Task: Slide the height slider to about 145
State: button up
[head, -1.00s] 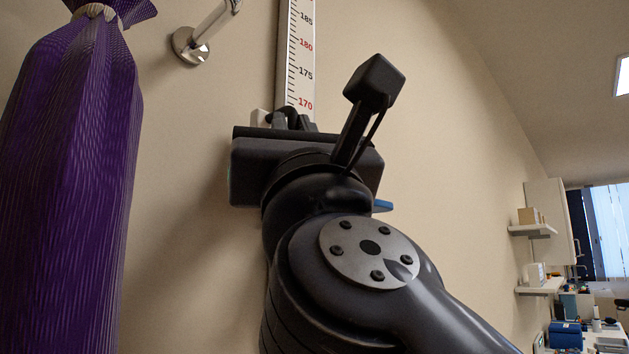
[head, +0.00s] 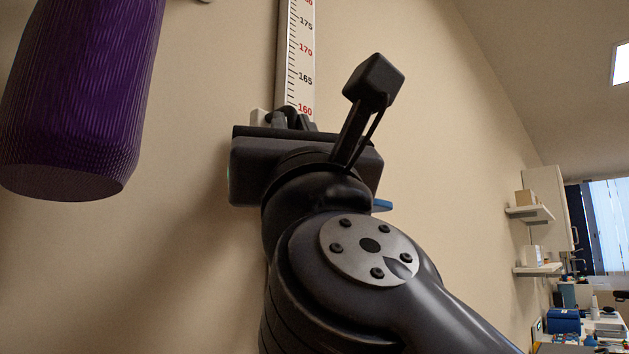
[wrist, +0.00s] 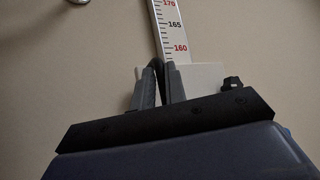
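The height scale (head: 300,62) is a white vertical strip on the wall with red and black numbers. Its lowest visible number is 160, just above my gripper (head: 290,116). The white block of the height slider (head: 259,118) shows beside my fingers, level with the strip just under 160. In the wrist view the slider block (wrist: 203,76) is right of my gripper (wrist: 158,72). The fingers are close together, apparently closed on a dark part of the slider. My gripper's body hides the rest of the slider and the scale below.
A purple ribbed hanging bag (head: 80,95) is at the left, apart from my arm. Wall shelves (head: 531,213) and a bench with a blue box (head: 565,320) are far right. The wall around the scale is clear.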

jog(key=o, duration=0.4)
jog(key=shift+d, duration=0.1)
jog(key=b+v, duration=0.3)
jog(key=v, duration=0.7)
jog(key=shift+s+f, duration=0.25)
jog(key=shift+d, duration=0.1)
jog(key=p+x, duration=0.3)
jog(key=x, duration=0.8)
jog(key=shift+s+r, duration=0.1)
jog(key=shift+r, duration=0.05)
dwell(0.6)
